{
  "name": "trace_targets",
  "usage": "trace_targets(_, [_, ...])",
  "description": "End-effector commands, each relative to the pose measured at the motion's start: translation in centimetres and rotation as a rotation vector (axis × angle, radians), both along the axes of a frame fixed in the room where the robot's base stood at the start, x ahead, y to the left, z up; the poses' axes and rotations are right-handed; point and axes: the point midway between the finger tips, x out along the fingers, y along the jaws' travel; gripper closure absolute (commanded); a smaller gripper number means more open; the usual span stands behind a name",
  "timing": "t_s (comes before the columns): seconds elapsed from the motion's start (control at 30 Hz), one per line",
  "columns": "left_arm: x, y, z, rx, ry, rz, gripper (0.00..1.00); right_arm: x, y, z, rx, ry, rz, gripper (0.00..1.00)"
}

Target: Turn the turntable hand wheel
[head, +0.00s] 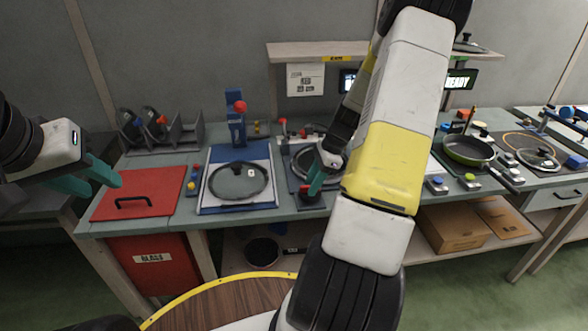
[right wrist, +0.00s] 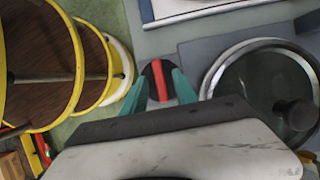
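The hand wheel, a small black disc with a red bar (right wrist: 158,82), lies between my right fingertips in the right wrist view. In the head view its black and red shape (head: 307,198) sits at the bench's front edge, partly behind the fingers. My right gripper (head: 316,181) points down at it. In the right wrist view the gripper (right wrist: 161,84) is open, with a finger on each side of the red bar; contact with the disc's rim cannot be told. The turntable with a glass-lidded pan (right wrist: 265,85) is beside it. My left gripper (head: 98,178) is open and empty near the red panel.
A red panel with a black handle (head: 112,208) lies at the bench's left. A lid (head: 238,182) rests on a blue-framed mat (head: 206,203). A blue fixture with a red knob (head: 236,122) stands behind. A frying pan (head: 468,152) is on the right. My right arm hides the bench middle.

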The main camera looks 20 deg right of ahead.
Motion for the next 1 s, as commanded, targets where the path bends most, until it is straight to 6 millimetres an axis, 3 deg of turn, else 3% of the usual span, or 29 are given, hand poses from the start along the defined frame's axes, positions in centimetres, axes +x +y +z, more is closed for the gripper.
trace_targets(0.13, [0.00, 0.00, 0.00, 0.000, 0.000, 0.000, 0.64, 0.01, 0.00, 0.02, 0.000, 0.000, 0.000, 0.65])
trace_targets(0.3, [0.00, 0.00, 0.00, 0.000, 0.000, 0.000, 0.64, 0.02, 0.00, 0.04, 0.000, 0.000, 0.000, 0.99])
trace_targets(0.73, [0.00, 0.00, 0.00, 0.000, 0.000, 0.000, 0.64, 0.13, -0.01, 0.08, -0.001, -0.001, 0.033, 1.00])
trace_targets(1.0, [0.00, 0.00, 0.00, 0.000, 0.000, 0.000, 0.64, 0.28, -0.02, 0.10, -0.002, -0.003, 0.186, 1.00])
